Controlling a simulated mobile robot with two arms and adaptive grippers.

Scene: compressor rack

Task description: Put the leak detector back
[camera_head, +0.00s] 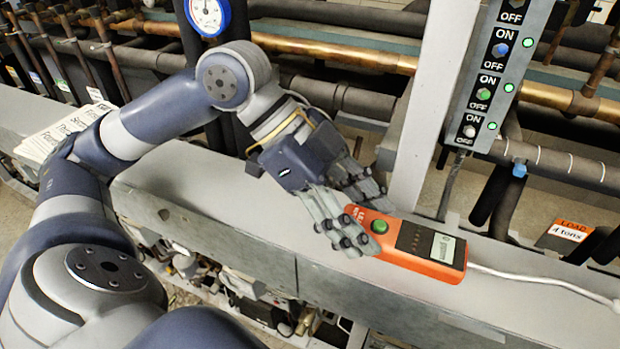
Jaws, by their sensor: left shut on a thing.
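The leak detector (423,251) is an orange handheld unit with a green round button, a dark panel and a small light display. A white cable or probe runs from its right end. It is at the top of the grey beam, to the right of centre; I cannot tell whether it touches the beam. My left gripper (362,232) comes in from the upper left and is shut on the detector's left end, its fingers on either side. The fingers hide part of that end. My right gripper is not in view.
The grey beam (240,215) has free surface left of the detector. A grey post (422,100) and a switch panel (500,75) with several ON/OFF buttons rise behind it. Copper and dark pipes run behind. Printed sheets (62,132) lie at left. An orange load label (568,232) is at right.

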